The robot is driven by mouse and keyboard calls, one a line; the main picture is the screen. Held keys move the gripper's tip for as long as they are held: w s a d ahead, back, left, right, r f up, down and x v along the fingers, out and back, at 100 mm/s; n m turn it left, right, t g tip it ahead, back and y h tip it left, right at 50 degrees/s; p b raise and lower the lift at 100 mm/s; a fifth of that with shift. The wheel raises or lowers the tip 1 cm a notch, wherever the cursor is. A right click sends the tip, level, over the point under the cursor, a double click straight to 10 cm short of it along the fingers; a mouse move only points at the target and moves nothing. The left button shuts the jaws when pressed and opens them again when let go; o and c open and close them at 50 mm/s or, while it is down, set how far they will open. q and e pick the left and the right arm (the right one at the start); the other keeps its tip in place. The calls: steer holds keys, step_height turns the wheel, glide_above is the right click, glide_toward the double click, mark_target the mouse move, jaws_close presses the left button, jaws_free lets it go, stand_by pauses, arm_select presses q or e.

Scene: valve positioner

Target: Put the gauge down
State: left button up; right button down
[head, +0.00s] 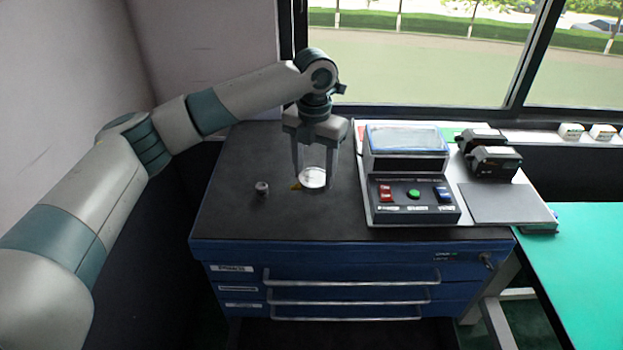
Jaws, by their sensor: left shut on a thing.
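The gauge (313,178) is a small round piece with a white face, low over the black top of the blue drawer cabinet (225,205). My left gripper (314,176) points straight down and is shut on the gauge, with one finger on each side of it. The gauge's face is turned up toward the camera. I cannot tell whether its underside touches the cabinet top. A small yellow bit shows at its left edge. My right gripper is not in view.
A small grey knob-like part (262,187) stands left of the gauge. To the right, a control box (412,200) with red, green and blue buttons sits on a white board (478,217), with black devices (490,155) behind. The cabinet top is clear in front and at left.

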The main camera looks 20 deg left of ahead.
mark_target(311, 176)
arm_select(q)
steer(key=shift+w+a+f, duration=0.1)
steer(key=shift+a+f, duration=0.15)
steer(key=shift+a, duration=0.1)
steer(key=shift+f, duration=0.1)
step_height(311, 176, down, 3)
steer(key=shift+r+p, duration=0.2)
steer(key=shift+p, duration=0.6)
steer(key=shift+f, duration=0.6)
steer(key=shift+f, duration=0.1)
steer(key=o, duration=1.2)
